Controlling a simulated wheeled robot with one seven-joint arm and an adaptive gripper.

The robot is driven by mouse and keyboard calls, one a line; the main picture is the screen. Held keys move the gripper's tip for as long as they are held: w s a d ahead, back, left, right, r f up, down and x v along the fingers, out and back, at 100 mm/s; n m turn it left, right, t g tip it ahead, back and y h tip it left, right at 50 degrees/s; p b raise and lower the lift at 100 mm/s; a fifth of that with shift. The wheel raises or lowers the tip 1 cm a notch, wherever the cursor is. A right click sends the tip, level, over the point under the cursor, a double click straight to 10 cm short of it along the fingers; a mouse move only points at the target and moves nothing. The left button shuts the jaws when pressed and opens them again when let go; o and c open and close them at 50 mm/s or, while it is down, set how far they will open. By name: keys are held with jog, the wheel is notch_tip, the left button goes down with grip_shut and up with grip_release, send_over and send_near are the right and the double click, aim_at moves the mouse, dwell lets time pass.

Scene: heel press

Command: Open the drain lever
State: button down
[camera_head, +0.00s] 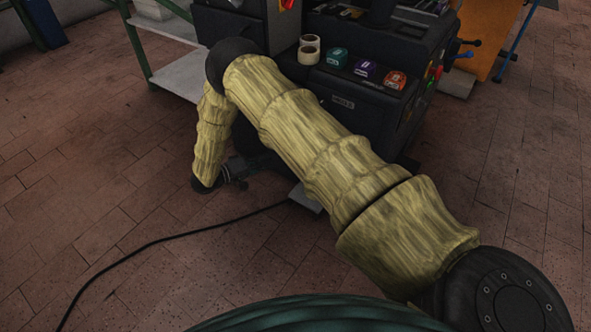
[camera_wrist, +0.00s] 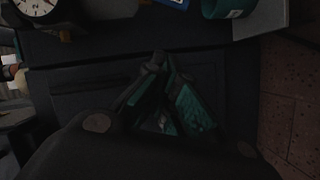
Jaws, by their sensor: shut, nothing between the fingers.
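My gripper (camera_wrist: 160,62) is shut and empty in the wrist view, its fingertips together in front of the dark front panel (camera_wrist: 85,85) of the machine. In the head view my arm covers much of the front of the dark machine (camera_head: 345,97), and the gripper is mostly hidden. I cannot make out a part that is surely the drain lever. A black-knobbed lever (camera_head: 468,42) and a blue-ended lever (camera_head: 463,55) stick out from the machine's right side. In the wrist view a pale orange-brown knob (camera_wrist: 20,78) shows at the left edge.
Tape rolls (camera_head: 309,46) and several small coloured boxes (camera_head: 366,69) sit on the machine's ledge. A round gauge (camera_wrist: 36,5) shows in the wrist view. A green-framed shelf (camera_head: 184,75) stands left. A black cable (camera_head: 150,243) crosses the brick floor, which is clear at right.

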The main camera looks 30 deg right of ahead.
jog(key=s+d+f+b, duration=0.3)
jog(key=d+b, duration=0.2)
jog(key=d, duration=0.5)
jog(key=shift+s+d, duration=0.2)
jog(key=shift+s, duration=0.2)
